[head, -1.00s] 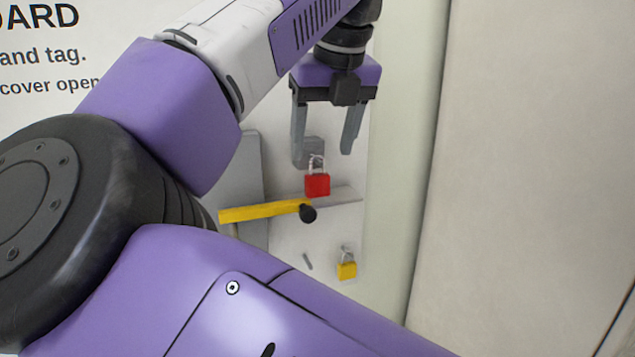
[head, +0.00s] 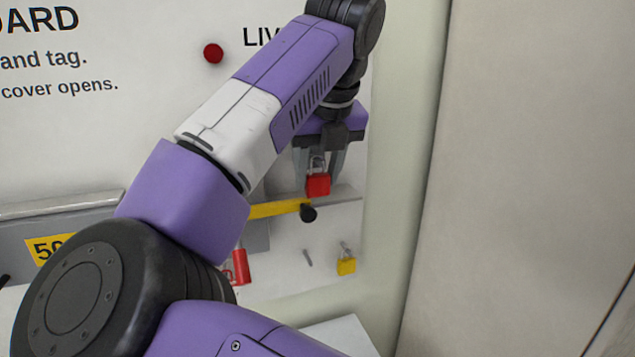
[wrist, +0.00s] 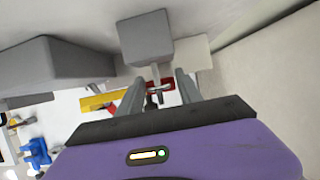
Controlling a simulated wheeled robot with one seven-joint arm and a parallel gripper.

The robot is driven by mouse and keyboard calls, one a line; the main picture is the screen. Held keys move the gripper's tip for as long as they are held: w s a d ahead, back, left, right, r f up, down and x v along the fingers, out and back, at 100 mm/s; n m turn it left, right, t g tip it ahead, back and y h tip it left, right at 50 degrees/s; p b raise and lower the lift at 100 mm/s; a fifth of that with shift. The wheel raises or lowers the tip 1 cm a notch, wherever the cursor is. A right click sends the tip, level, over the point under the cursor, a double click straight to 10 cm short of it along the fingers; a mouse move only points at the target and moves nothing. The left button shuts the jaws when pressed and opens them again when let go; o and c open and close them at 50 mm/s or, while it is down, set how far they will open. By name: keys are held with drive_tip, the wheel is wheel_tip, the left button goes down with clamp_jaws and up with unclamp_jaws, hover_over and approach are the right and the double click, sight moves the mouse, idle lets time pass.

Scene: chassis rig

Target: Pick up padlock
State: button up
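A red padlock (head: 317,185) with a metal shackle hangs upright at the grey and yellow switch handle (head: 275,209). My gripper (head: 322,172) points down from above at the padlock's shackle. In the wrist view the red padlock (wrist: 167,84) shows partly between the two fingers, which stand apart with the shackle in the gap. I cannot tell whether a finger touches it. A second, yellow padlock (head: 346,265) hangs lower right on the white panel.
A grey block (wrist: 146,38) juts out close to the fingertips. A black knob (head: 308,213) sits just below the red padlock. A beige wall (head: 530,150) stands at the right.

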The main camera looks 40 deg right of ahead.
clamp_jaws()
drive_tip(key=shift+r, duration=0.15)
